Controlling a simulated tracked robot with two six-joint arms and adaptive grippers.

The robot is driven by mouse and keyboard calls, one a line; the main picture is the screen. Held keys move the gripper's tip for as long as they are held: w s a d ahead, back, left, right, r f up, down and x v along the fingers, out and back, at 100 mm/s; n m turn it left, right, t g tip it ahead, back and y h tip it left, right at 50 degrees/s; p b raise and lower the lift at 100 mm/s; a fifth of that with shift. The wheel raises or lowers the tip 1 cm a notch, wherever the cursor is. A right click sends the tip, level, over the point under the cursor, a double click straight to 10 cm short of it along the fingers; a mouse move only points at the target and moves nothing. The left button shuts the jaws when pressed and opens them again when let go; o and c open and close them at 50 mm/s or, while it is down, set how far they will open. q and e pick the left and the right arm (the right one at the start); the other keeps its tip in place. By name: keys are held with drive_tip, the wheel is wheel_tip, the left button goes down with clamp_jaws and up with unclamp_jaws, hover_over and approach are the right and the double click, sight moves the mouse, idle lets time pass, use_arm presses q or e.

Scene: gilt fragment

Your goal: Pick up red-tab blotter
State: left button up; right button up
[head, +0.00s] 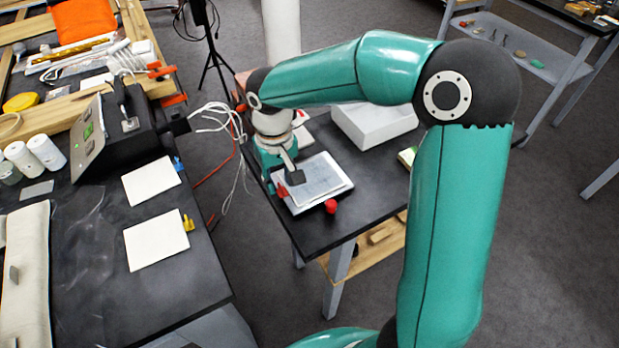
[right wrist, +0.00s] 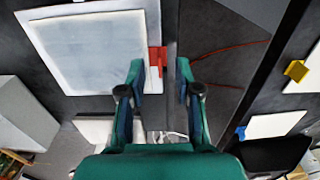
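The red-tab blotter is a white sheet lying on the small dark table (head: 375,178), largely covered by a pale, greyish framed panel (head: 320,180). Its red tab (head: 283,190) sticks out at the left edge in the head view; in the right wrist view the tab (right wrist: 157,58) shows between the fingertips. My right gripper (head: 285,182) is over that edge. In the right wrist view its two fingers (right wrist: 160,70) are apart, one on each side of the tab, with nothing visibly clamped. I cannot tell their exact height above the tab. My left gripper is not in view.
A red knob (head: 331,206) is close to the panel's near corner. A white box (head: 375,122) stands behind. On the left bench lie a blue-tab sheet (head: 151,181) and a yellow-tab sheet (head: 156,240). White and red cables (head: 222,125) hang between bench and table.

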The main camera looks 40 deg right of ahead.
drive_tip(key=shift+f, duration=0.95)
drive_tip(key=shift+c, duration=0.3)
clamp_jaws()
drive_tip(key=shift+r, duration=0.15)
